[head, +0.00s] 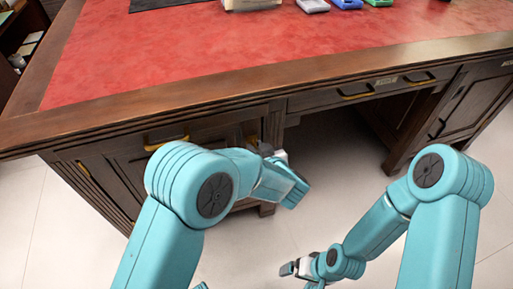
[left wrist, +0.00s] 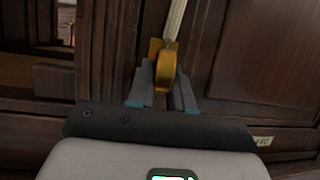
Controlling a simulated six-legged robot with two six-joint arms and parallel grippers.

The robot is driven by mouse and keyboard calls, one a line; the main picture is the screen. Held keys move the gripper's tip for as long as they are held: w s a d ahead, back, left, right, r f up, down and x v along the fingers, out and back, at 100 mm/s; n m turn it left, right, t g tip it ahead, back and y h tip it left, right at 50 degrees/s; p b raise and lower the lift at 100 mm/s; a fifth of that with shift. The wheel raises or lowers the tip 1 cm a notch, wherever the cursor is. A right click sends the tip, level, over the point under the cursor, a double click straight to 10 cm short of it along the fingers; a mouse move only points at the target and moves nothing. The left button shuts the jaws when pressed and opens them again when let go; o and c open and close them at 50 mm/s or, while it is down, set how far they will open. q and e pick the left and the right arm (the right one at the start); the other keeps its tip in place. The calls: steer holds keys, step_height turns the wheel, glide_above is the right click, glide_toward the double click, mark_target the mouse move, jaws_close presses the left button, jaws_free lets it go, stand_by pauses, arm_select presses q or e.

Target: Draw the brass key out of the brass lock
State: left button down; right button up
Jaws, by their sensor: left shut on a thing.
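My left gripper (left wrist: 164,90) is shut on a brass piece (left wrist: 165,70), which looks like the brass key, at the front of the dark wood desk. A second bit of brass (left wrist: 154,47) shows just behind it and may be the brass lock; the fingers and held piece hide much of it. I cannot tell how deep the key sits in the lock. In the head view my left gripper (head: 266,150) is by the desk front, and its arm hides the key. My right gripper (head: 290,268) is low over the floor, away from the desk; its jaws are unclear.
A pale strip (left wrist: 175,18) rises behind the brass in the left wrist view. Drawers with brass handles (head: 357,90) line the desk front. The red leather top (head: 200,75) is mostly clear, with small items at its back. A dark knee space opens right of my left gripper.

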arm_select(q)
steer(key=shift+s+d+f+p, duration=0.1)
steer(key=shift+s+d+p, duration=0.3)
steer(key=shift+s, duration=0.65)
steer(key=shift+s+d+p, duration=0.1)
steer(key=shift+s+d, duration=0.5)
steer(key=shift+s, duration=0.4)
steer(key=s+d+p, duration=0.1)
steer(key=s+d, duration=0.1)
steer(key=s, duration=0.3)
steer(key=shift+s+d+f, duration=0.15)
steer(key=shift+s+f, duration=0.15)
steer(key=shift+f, duration=0.05)
steer(key=w+a+b, duration=0.1)
steer(key=w+a, duration=0.1)
steer(key=w, duration=0.4)
steer(key=shift+w+a+r, duration=0.15)
steer(key=shift+w+a, duration=0.15)
steer(key=shift+b, duration=0.45)
